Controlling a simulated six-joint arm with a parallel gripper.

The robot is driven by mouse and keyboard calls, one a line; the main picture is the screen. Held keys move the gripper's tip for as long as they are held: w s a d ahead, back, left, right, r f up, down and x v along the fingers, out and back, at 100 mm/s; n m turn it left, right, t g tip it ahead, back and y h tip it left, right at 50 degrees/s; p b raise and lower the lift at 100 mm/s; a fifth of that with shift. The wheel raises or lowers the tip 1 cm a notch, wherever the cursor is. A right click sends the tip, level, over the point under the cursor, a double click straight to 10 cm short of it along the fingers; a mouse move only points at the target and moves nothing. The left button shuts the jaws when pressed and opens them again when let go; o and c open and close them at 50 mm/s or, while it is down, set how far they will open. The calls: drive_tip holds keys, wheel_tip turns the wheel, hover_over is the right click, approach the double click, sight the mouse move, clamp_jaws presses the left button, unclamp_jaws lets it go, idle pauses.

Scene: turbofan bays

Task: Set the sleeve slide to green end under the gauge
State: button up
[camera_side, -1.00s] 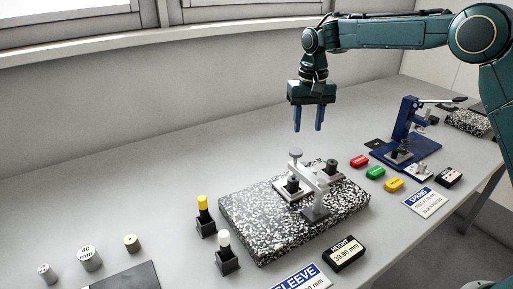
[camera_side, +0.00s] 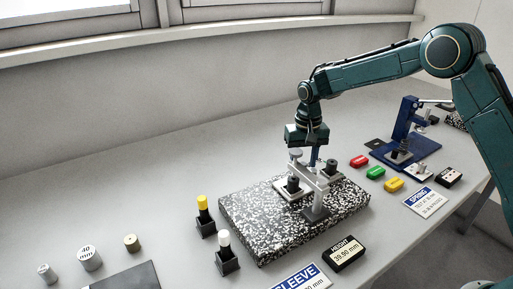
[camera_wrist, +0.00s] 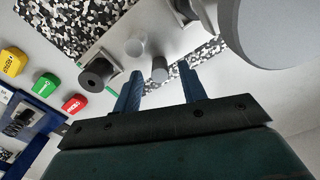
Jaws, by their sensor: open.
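The gauge (camera_side: 314,186), a light grey stand with a round knob on top, stands on the speckled block. The pale sleeve slide (camera_side: 284,194) lies beneath it and carries two black sleeves. One sleeve (camera_side: 293,185) is below the gauge's knob; the other (camera_side: 331,167) is out to the right. In the wrist view a green strip (camera_wrist: 111,91) marks the slide's end beside a black sleeve (camera_wrist: 97,76). My gripper (camera_wrist: 160,80) is open and pointing down behind the gauge. A grey peg (camera_wrist: 160,69) appears between its fingertips; contact cannot be told.
The speckled block (camera_side: 245,222) carries the gauge. Red (camera_side: 359,161), green (camera_side: 375,172) and yellow (camera_side: 394,185) blocks lie to the right, near a blue press (camera_side: 407,135). Yellow-topped (camera_side: 203,203) and white-topped (camera_side: 224,240) pegs stand front left. The back of the table is clear.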

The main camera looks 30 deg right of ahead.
drive_tip(key=shift+f, duration=0.85)
clamp_jaws()
drive_tip(key=shift+a, duration=2.45)
unclamp_jaws()
drive_tip(key=shift+r, duration=0.1)
